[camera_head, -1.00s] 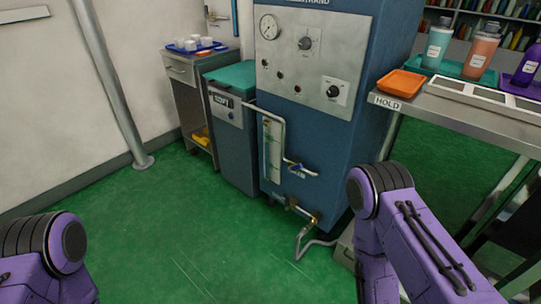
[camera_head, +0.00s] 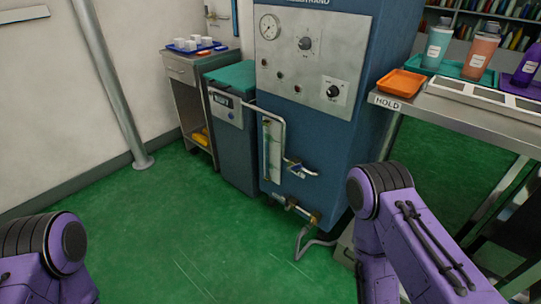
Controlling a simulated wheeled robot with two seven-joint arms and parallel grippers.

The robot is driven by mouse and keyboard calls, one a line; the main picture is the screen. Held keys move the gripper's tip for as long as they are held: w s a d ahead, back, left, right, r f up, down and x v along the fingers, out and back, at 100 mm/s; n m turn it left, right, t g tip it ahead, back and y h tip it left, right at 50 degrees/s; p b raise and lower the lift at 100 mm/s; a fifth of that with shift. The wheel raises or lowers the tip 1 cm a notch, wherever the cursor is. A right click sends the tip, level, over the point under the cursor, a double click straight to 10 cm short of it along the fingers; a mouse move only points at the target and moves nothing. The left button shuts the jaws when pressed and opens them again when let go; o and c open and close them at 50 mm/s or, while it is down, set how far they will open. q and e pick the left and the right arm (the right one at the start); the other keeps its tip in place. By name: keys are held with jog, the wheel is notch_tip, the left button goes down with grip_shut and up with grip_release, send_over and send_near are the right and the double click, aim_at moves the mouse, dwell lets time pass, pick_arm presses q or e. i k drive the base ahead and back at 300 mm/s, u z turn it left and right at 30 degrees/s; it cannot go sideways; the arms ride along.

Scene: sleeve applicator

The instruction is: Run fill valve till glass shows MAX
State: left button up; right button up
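A blue machine (camera_head: 345,140) stands in the middle, with a grey panel holding a gauge and knobs. On its lower front is an upright sight glass (camera_head: 272,150) beside a bent metal pipe. A valve with a blue handle (camera_head: 294,167) sits on the pipe's lower end, right of the glass. A brass valve (camera_head: 314,217) with a hose is lower down near the floor. The glass's level and MAX mark are too small to read. Parts of both my purple arms show at the bottom left and right. Neither gripper is in view.
A blue-grey cabinet with a teal lid (camera_head: 232,76) stands left of the machine, beside a side cabinet with a blue tray (camera_head: 196,47) of white cups. A metal table marked HOLD (camera_head: 387,102) bears an orange tray (camera_head: 402,83) and bottles. Green floor (camera_head: 180,220) in front is clear.

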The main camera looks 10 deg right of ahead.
aim_at(299, 167)
jog(key=u, duration=0.55)
jog(key=i, duration=0.85)
jog(key=z, duration=0.25)
